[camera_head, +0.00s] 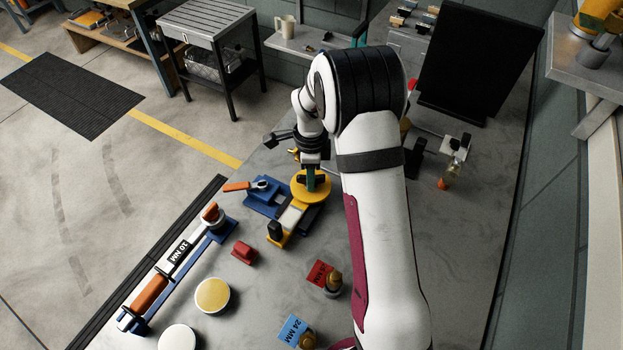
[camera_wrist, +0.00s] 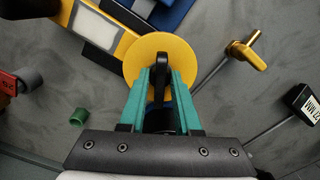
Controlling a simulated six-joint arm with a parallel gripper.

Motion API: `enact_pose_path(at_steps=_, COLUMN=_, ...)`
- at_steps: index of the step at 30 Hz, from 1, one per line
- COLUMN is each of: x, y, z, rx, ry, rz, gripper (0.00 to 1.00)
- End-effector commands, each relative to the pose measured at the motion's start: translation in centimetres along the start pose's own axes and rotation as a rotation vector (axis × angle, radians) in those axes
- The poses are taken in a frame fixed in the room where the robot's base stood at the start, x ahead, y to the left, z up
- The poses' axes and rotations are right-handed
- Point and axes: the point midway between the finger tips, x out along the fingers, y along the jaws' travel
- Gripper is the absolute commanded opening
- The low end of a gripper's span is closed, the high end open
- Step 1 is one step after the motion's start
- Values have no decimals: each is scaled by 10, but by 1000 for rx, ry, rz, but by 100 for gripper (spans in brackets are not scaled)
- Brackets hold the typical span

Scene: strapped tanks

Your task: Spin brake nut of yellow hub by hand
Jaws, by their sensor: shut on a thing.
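The yellow hub (camera_head: 325,187) is a round disc on a yellow and blue fixture near the middle of the table. In the wrist view the hub (camera_wrist: 187,62) lies under my fingertips. A dark brake nut (camera_wrist: 162,72) shows at the hub's middle, between my fingers, and partly hidden by them. My gripper (camera_wrist: 161,78) has teal fingers, close together and shut on the dark nut. In the head view my gripper (camera_head: 311,180) points down onto the hub, and the nut is hard to make out there.
An orange-handled torque wrench (camera_head: 151,291) lies on a blue stand at left. A red block (camera_head: 244,252), yellow-topped round dish (camera_head: 212,295), red tag (camera_head: 321,272) and blue tag (camera_head: 293,331) stand in front. A brass-coloured handle (camera_wrist: 246,50) is right of the hub.

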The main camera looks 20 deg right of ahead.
Motion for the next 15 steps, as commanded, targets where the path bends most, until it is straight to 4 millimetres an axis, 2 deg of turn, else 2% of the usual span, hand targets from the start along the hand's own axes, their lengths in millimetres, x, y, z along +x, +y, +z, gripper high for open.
enact_pose_path(at_steps=3, x=0, y=0, z=0, rx=22, ry=0, rz=-1, gripper=0)
enact_pose_path(at_steps=9, x=0, y=0, z=0, rx=381, ry=0, rz=-1, gripper=0)
enact_pose_path(at_steps=15, x=0, y=0, z=0, rx=419, ry=0, rz=0, gripper=0)
